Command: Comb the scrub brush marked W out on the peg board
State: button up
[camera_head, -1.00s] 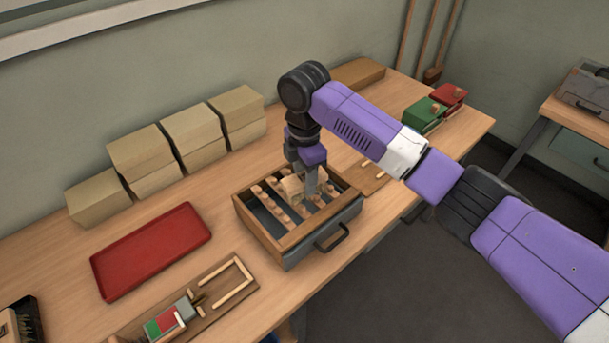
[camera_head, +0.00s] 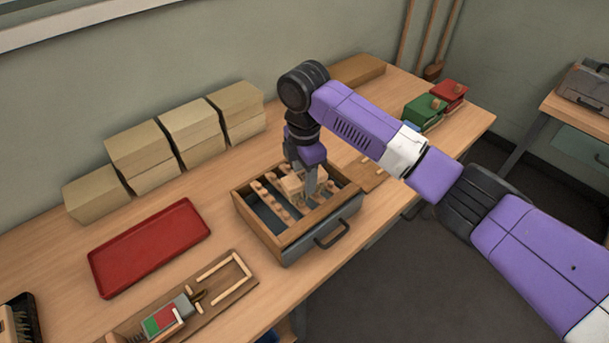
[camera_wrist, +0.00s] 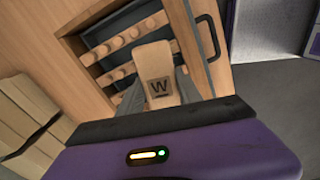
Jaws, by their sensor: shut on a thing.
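The scrub brush marked W (camera_wrist: 154,68) shows as a pale wooden block with a dark W in the wrist view. In the head view the brush (camera_head: 292,187) is partly hidden by my gripper (camera_head: 311,182), which is shut on it. The peg board (camera_head: 270,206) is a set of wooden bars with round pegs inside an open wood-sided box with a grey front and handle. It also shows in the wrist view (camera_wrist: 130,40). The brush is over the pegs. Its bristles are hidden, so I cannot tell whether they touch the pegs.
A red tray (camera_head: 150,247) lies left of the box. A wooden fixture with a red-green block (camera_head: 165,316) is in front. Stacked tan blocks (camera_head: 140,155) line the wall. Green (camera_head: 424,112) and red (camera_head: 450,94) boxes stand at the back right. A dark brush (camera_head: 22,318) is lower left.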

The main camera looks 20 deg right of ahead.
jog(key=shift+f, duration=0.45)
jog(key=shift+w, duration=0.1)
jog(key=w+a+b, duration=0.2)
jog(key=w+b, duration=0.3)
jog(key=w, duration=0.2)
jog(key=shift+w+a, duration=0.15)
jog(key=shift+a, duration=0.05)
dwell(0.7)
